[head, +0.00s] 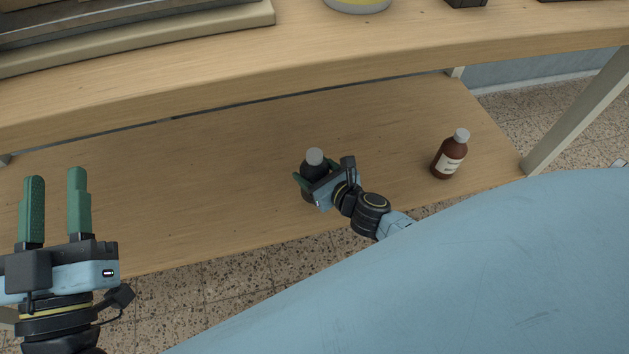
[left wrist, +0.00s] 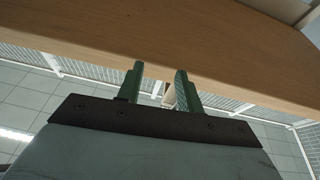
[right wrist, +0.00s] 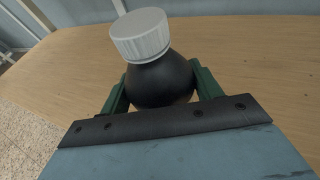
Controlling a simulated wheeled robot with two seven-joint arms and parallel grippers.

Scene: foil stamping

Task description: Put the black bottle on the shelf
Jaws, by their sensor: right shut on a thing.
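The black bottle (head: 314,167) with a grey-white cap stands upright at the lower wooden shelf (head: 210,170), near its front middle. My right gripper (head: 312,187) is shut on the black bottle, with one green finger on each side of its body. In the right wrist view the bottle (right wrist: 160,82) fills the space between the fingers, its cap towards the top. I cannot tell whether its base touches the shelf. My left gripper (head: 55,200) is open and empty at the left; its spread green fingers also show in the left wrist view (left wrist: 157,90).
A brown bottle (head: 449,156) with a white cap and label stands on the lower shelf to the right. The upper tabletop (head: 330,48) overhangs the back of the shelf. A table leg (head: 580,120) is at the right. The shelf's left part is clear.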

